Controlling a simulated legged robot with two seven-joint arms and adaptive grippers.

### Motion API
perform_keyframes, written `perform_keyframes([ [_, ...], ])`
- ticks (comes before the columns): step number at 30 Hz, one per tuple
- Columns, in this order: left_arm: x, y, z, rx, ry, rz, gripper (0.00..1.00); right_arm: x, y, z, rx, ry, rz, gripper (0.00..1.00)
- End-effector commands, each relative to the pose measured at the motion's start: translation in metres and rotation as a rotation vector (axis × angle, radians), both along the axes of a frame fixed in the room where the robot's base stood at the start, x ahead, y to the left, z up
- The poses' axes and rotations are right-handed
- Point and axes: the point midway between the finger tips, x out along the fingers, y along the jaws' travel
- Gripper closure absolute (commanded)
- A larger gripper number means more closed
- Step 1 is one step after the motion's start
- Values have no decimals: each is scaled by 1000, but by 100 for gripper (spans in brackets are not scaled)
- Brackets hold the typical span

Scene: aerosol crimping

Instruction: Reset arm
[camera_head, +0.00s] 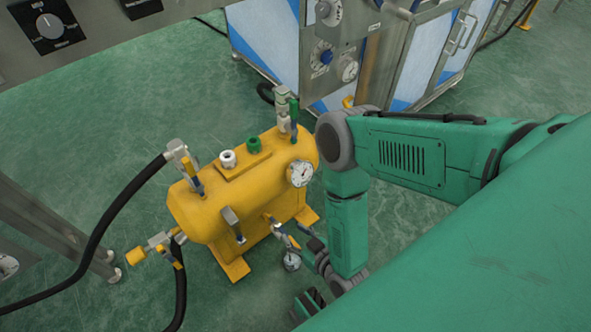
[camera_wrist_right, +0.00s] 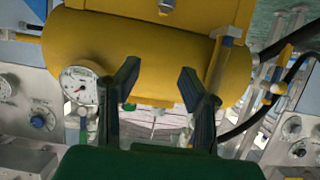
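My right arm (camera_head: 405,155) is green and grey and reaches in from the right, bending down at the elbow. My right gripper (camera_head: 314,266) is low beside the near right end of a yellow tank (camera_head: 225,205). In the right wrist view the dark fingers of the right gripper (camera_wrist_right: 158,84) stand apart with nothing held between them. The yellow tank (camera_wrist_right: 150,55) fills the upper part of that view, beyond the fingers. Whether a finger touches the tank's lower fittings cannot be told. My left gripper is not in view.
The tank carries a round gauge (camera_head: 300,173), valves and black hoses (camera_head: 115,215) running left. A small lower gauge (camera_head: 291,262) is close to the right gripper. A blue-and-white cabinet (camera_head: 330,45) stands behind. Green floor (camera_head: 90,120) is open at the left.

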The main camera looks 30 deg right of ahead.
Motion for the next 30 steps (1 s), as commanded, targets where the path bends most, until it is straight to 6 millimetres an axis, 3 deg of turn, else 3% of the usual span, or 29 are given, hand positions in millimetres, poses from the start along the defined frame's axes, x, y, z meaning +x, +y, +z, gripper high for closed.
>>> perform_keyframes([
  [6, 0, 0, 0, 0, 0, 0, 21, 0, 0, 11, 0, 0, -1, 65],
  [23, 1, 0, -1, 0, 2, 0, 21, 1, 1, 13, 3, 28, 9, 65],
  [27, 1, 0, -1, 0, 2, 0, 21, -3, 4, 21, 12, 209, 52, 65],
  [30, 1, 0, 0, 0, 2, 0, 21, -21, -2, 35, 3, 426, 80, 65],
])
